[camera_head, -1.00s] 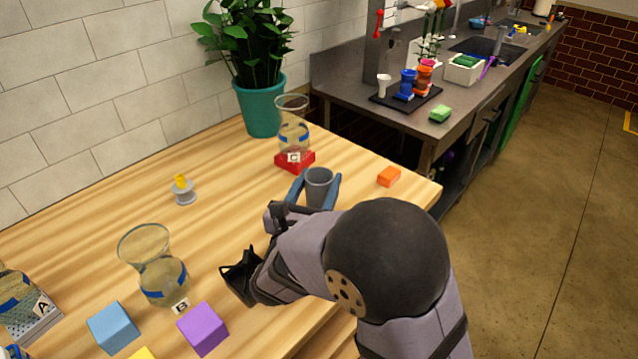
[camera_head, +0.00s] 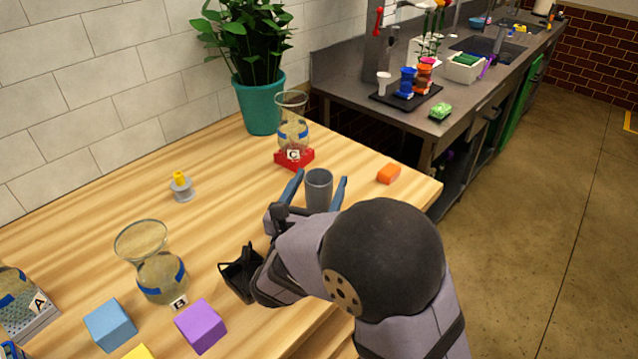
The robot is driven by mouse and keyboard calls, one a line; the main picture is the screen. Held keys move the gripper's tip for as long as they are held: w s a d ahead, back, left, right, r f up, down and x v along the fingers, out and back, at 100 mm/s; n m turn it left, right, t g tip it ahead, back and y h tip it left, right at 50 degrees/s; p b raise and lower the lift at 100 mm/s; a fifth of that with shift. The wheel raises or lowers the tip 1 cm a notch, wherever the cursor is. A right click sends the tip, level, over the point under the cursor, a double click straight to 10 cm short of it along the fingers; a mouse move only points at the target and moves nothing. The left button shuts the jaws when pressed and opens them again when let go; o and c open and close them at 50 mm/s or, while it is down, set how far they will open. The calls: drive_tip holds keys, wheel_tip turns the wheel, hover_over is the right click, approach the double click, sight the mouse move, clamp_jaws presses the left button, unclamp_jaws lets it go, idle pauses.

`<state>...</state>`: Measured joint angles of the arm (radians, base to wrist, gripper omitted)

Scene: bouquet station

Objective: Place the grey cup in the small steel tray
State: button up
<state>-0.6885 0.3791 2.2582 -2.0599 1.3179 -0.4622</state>
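The grey cup (camera_head: 319,190) stands upright on the wooden table, near its right end. My gripper (camera_head: 321,176) has its two blue fingers on either side of the cup. The fingers are spread, with a visible gap between the left finger and the cup. The cup's lower part is partly hidden by my arm. A grey perforated metal tray (camera_head: 36,325) lies under the glass vase labelled A at the left edge, partly cut off by the frame.
Vase B (camera_head: 160,275), a blue block (camera_head: 109,325) and a purple block (camera_head: 201,326) stand front left. Vase C (camera_head: 292,130) on a red base (camera_head: 280,158) is behind the cup. The table's middle is mostly clear.

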sight(314, 187)
drive_tip(key=shift+r+p, duration=0.55)
drive_tip(key=shift+p, duration=0.05)
drive_tip(key=b+v, duration=0.1)
drive_tip(key=v, duration=0.4)
drive_tip(key=shift+s+a+r, duration=0.1)
drive_tip(key=shift+a+r, duration=0.05)
drive_tip(key=shift+r, duration=0.05)
wheel_tip(314, 187, up, 7)
drive_tip(key=shift+f, duration=0.2)
